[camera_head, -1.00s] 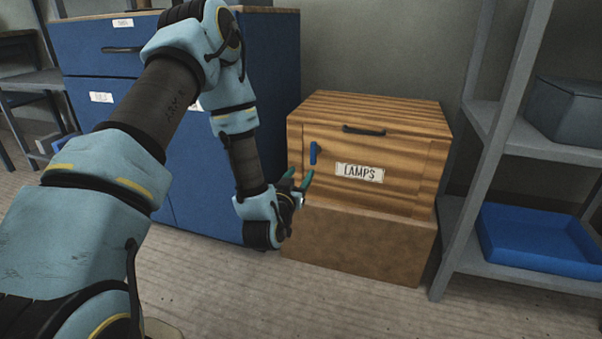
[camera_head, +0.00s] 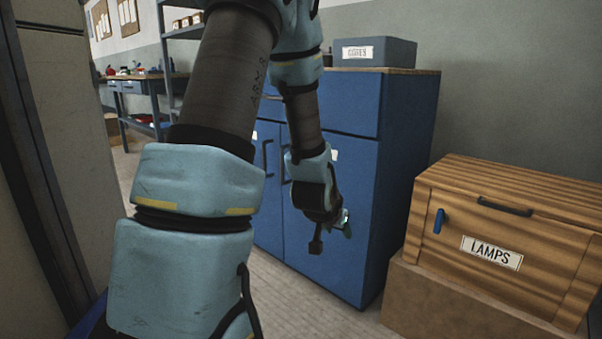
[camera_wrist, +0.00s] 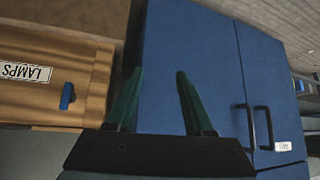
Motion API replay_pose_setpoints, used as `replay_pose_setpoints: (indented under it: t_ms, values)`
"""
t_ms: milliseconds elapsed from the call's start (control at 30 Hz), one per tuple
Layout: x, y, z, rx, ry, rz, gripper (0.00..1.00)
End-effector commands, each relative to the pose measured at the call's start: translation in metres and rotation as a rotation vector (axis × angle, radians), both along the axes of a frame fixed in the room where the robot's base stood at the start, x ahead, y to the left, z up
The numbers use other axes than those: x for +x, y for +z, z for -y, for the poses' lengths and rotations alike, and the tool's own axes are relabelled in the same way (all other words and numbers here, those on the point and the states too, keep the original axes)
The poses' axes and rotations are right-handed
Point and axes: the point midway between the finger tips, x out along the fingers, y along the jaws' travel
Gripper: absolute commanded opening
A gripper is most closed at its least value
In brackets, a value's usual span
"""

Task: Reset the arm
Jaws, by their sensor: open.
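My gripper (camera_head: 345,222) hangs in front of the blue cabinet (camera_head: 365,190) in the head view, left of the wooden box labelled LAMPS (camera_head: 560,245). In the wrist view my gripper (camera_wrist: 160,95) shows two green fingers spread apart with nothing between them. The blue cabinet (camera_wrist: 190,40) lies beyond the fingers there, and the LAMPS box (camera_wrist: 30,100) with its blue latch (camera_wrist: 67,96) is at the left. My arm covers part of the cabinet front in the head view.
The LAMPS box rests on a brown block (camera_head: 430,305). A grey labelled box (camera_head: 375,52) stands on the cabinet. A tall grey panel (camera_head: 60,130) is close at the left. A workbench (camera_head: 140,85) is farther back. Some floor (camera_head: 290,290) shows bare before the cabinet.

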Motion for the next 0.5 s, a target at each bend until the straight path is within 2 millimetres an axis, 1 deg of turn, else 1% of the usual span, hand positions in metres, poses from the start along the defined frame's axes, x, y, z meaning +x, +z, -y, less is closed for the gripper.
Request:
replay_pose_setpoints:
  t_ms: [33,100,200,300,400,500]
  values:
    - [-0.008,0.009,-0.024,0.026,0.047,-0.053,0.53]
    - [-0.025,0.015,-0.055,0.064,0.107,-0.147,0.53]
    - [-0.053,0.024,-0.091,0.101,0.188,-0.268,0.53]
    - [-0.081,0.033,-0.118,0.124,0.256,-0.372,0.53]
    - [-0.11,0.042,-0.139,0.138,0.318,-0.467,0.53]
    - [-0.138,0.052,-0.157,0.144,0.374,-0.556,0.53]
